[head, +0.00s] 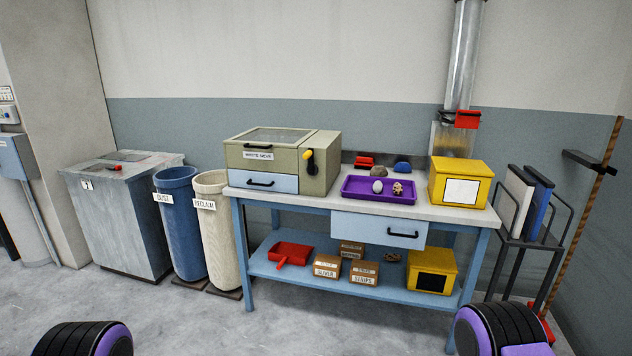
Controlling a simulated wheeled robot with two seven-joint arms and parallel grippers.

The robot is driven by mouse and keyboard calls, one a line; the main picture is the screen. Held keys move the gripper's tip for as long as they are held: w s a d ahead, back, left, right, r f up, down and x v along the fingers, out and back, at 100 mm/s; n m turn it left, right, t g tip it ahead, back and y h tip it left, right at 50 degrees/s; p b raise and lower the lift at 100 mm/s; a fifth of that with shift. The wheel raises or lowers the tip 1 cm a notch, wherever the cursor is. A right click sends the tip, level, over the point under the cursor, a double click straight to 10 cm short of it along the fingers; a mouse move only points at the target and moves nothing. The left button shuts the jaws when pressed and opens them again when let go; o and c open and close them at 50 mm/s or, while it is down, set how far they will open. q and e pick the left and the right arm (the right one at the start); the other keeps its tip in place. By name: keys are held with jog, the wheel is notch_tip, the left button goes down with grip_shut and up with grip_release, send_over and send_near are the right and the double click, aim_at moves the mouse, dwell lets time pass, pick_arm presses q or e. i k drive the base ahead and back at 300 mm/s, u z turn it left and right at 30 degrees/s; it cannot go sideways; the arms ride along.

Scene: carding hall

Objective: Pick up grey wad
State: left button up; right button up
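A small pale grey rounded lump (377,187), which looks like the grey wad, lies in the purple tray (352,194) on top of the blue workbench. A small tan-brown lump (397,188) lies just right of it in the same tray. Behind the tray a brown lump (380,171) and a blue lump (402,166) sit near a red object (365,161). Only black and purple parts of my own arms show at the bottom left and bottom right corners. No gripper fingers are in view.
On the bench (325,201), a beige box machine (284,158) stands left and a yellow box (461,182) right of the tray. A drawer (379,230) is below. Blue (180,225) and cream (217,230) bins stand left, a rack (525,215) right. Floor in front is clear.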

aim_at(377, 187)
jog(key=u, duration=0.3)
jog(key=i, duration=0.95)
jog(key=z, duration=0.45)
jog(key=i, duration=0.8)
jog(key=z, duration=0.8)
